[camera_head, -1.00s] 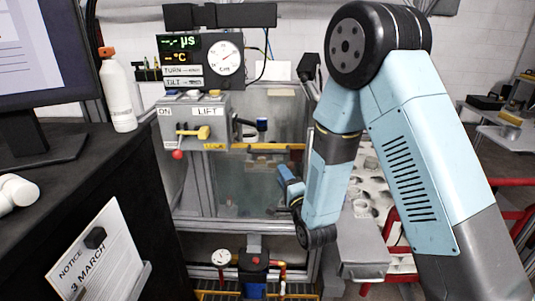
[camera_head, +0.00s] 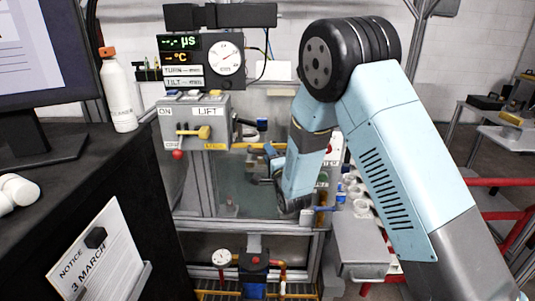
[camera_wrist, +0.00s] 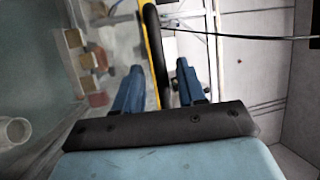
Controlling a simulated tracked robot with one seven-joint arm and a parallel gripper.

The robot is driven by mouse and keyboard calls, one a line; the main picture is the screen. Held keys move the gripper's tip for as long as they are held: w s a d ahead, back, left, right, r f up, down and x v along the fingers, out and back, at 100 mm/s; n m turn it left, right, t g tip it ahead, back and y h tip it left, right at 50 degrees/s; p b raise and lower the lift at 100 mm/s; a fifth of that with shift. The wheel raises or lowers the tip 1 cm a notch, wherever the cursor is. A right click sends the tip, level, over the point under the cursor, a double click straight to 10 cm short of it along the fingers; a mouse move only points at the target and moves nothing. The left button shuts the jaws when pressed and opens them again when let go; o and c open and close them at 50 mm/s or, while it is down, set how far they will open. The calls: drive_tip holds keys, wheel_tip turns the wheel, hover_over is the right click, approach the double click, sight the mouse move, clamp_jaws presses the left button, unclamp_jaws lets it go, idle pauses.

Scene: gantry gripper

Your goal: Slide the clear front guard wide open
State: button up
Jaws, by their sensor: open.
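The clear front guard (camera_head: 237,188) is a see-through pane below the grey control box, with a yellow strip (camera_head: 243,146) along its top. In the wrist view a yellow edge (camera_wrist: 149,28) with a black bar-like handle (camera_wrist: 153,48) runs down between the fingers. My gripper (camera_wrist: 157,88) is open, with one blue finger on each side of the handle. I cannot tell whether either finger touches it. In the head view my gripper (camera_head: 268,160) is at the guard's upper right, partly hidden by my arm.
The control box (camera_head: 195,120) with a yellow lever and red knob is left of my gripper. A dark desk (camera_head: 110,175) stands at the left. A grey drawer-like box (camera_head: 362,250), bottles and red rails (camera_head: 500,215) are at the right.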

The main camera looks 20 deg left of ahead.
drive_tip(key=shift+w+a+r, duration=0.15)
drive_tip(key=shift+w+a, duration=0.25)
drive_tip(key=shift+w, duration=0.05)
drive_tip(key=shift+c, duration=0.3)
clamp_jaws()
